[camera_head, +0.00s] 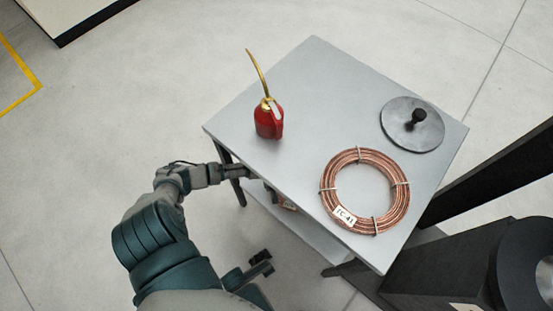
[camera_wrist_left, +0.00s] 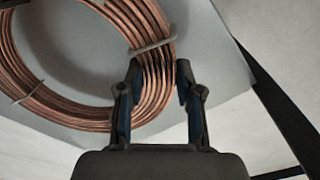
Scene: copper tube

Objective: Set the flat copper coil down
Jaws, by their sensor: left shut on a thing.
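My left gripper (camera_wrist_left: 158,95) is shut on the rim of a flat copper coil (camera_wrist_left: 96,118), close to a pale tie. In the left wrist view the coil lies over a grey surface; whether it touches that surface is unclear. A small coppery patch (camera_head: 286,204) shows below the tabletop edge. Another copper coil (camera_head: 332,205), tied and tagged "EC-41", lies flat on top of the table (camera_head: 310,85). My right gripper is not seen.
A red oil can (camera_head: 268,122) with a brass spout stands on the tabletop. A round dark plate (camera_head: 425,133) with a knob lies at the right. A lower shelf (camera_head: 312,232) runs beneath the top. Dark equipment (camera_head: 440,268) stands at the right.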

